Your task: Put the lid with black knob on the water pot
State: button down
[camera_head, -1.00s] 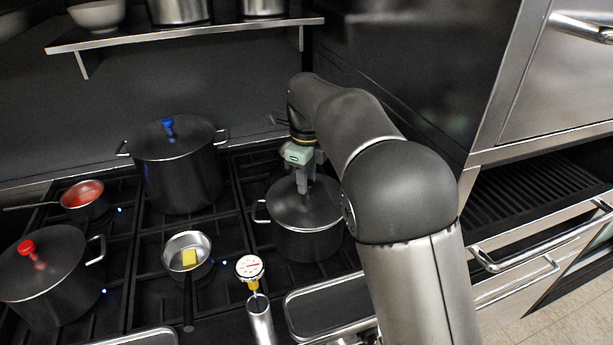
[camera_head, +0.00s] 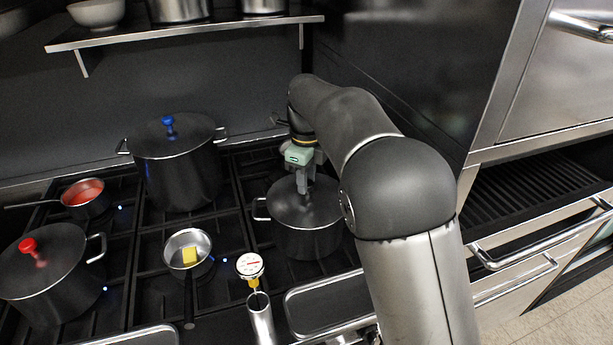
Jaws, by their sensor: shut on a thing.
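A dark lid (camera_head: 318,208) lies over a black pot (camera_head: 313,242) with metal side handles on the right part of the stove. My gripper (camera_head: 303,186) points down at the middle of this lid, with its fingers closed around the knob. The knob is hidden between the fingers, so its colour does not show. The lid looks level on the pot's rim; the far right of the rim is hidden behind my arm.
A tall pot with a blue-knobbed lid (camera_head: 172,135) stands at the back, a red-knobbed pot (camera_head: 40,262) at front left. A red-filled saucepan (camera_head: 84,196), a small pan with butter (camera_head: 187,252) and a thermometer (camera_head: 249,266) stand nearby. A shelf (camera_head: 190,36) hangs above.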

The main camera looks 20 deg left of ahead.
jog(key=c, duration=0.5)
grip_release()
jog(key=shift+r+p, duration=3.25)
jog(key=shift+r, duration=0.3)
jog(key=shift+a, duration=0.1)
